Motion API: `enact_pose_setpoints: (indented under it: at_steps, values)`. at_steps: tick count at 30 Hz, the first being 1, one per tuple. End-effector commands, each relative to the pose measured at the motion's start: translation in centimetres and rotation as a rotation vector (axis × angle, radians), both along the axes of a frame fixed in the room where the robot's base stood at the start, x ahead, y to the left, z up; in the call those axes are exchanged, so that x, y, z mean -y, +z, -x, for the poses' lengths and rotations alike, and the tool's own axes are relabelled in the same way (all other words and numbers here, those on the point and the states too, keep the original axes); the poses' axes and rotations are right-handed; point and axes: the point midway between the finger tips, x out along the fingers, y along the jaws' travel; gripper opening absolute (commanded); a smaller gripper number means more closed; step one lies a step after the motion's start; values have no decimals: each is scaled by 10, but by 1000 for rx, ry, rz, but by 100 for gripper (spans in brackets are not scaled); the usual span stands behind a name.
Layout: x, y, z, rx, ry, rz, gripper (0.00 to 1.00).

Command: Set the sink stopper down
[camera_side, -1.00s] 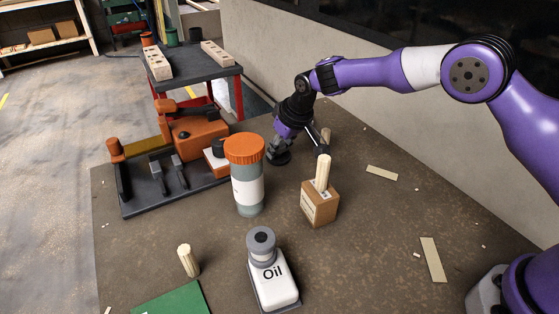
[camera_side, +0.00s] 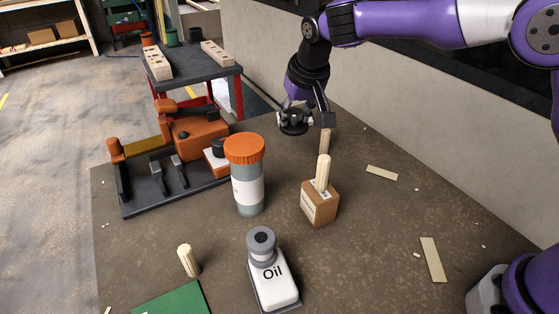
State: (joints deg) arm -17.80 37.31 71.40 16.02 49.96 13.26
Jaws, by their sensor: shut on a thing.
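The sink stopper (camera_side: 293,126) appears as a dark, round, flat piece under the left side of my gripper (camera_side: 308,117). My gripper is at the upper middle, pointing down, and is shut on the stopper. It holds the stopper in the air above the far part of the brown worktop (camera_side: 385,225). The exact contact between the fingers and the stopper is hard to make out at this size.
A jar with an orange lid (camera_side: 246,175) and a wooden block holding a peg (camera_side: 318,205) stand nearer the camera. An oil bottle (camera_side: 272,280) is in front. An orange machine (camera_side: 195,135) is left. The worktop's right side is mostly clear.

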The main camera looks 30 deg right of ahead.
Motion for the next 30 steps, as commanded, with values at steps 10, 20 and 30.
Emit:
enact_pose_setpoints:
  at_steps: [10, 20, 30]
  values:
    - [52, 10, 121, 3, -952, 1, 0]
    - [99, -6, 145, 1, -1192, 5, 0]
    - [171, -52, 121, 1, -1186, 3, 0]
